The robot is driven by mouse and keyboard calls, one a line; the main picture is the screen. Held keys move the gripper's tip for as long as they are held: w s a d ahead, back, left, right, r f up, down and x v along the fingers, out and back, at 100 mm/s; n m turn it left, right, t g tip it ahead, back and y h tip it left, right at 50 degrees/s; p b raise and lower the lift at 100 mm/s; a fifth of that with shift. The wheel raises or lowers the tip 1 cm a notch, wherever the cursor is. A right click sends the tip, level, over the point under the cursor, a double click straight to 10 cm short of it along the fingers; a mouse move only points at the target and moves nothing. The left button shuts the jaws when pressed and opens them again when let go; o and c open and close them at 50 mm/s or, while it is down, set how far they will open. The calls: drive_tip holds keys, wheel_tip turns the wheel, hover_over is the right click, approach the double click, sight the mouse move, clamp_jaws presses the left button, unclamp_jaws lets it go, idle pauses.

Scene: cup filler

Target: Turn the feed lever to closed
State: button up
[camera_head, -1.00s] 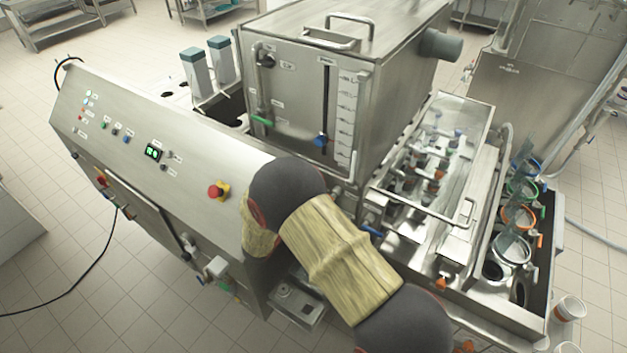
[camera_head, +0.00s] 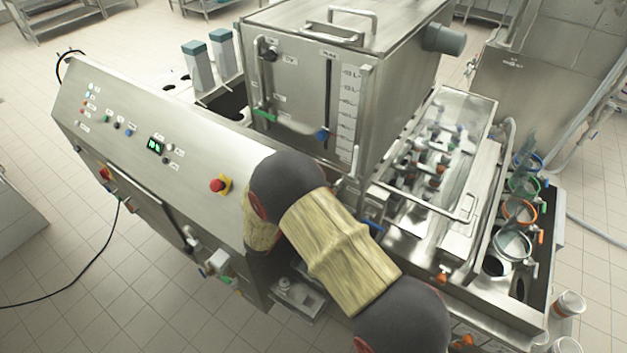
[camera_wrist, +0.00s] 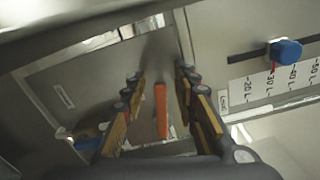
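In the wrist view an orange lever handle (camera_wrist: 161,110) stands between my gripper's fingers (camera_wrist: 158,84); I take it as the feed lever, though I cannot read its label. The fingers are spread on either side of it, with gaps showing and no clear contact. A small label plate (camera_wrist: 222,102) is right of the fingers. My gripper and the orange handle are hidden behind my arm in the head view.
A blue knob (camera_wrist: 284,52) on a slot with a litre scale is right of the fingers; it also shows on the steel tank (camera_head: 322,134). A blue handle (camera_head: 373,228) is beside my arm. A red emergency button (camera_head: 218,185) is on the sloped panel (camera_head: 190,150).

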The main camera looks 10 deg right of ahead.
drive_tip(key=v, duration=1.2)
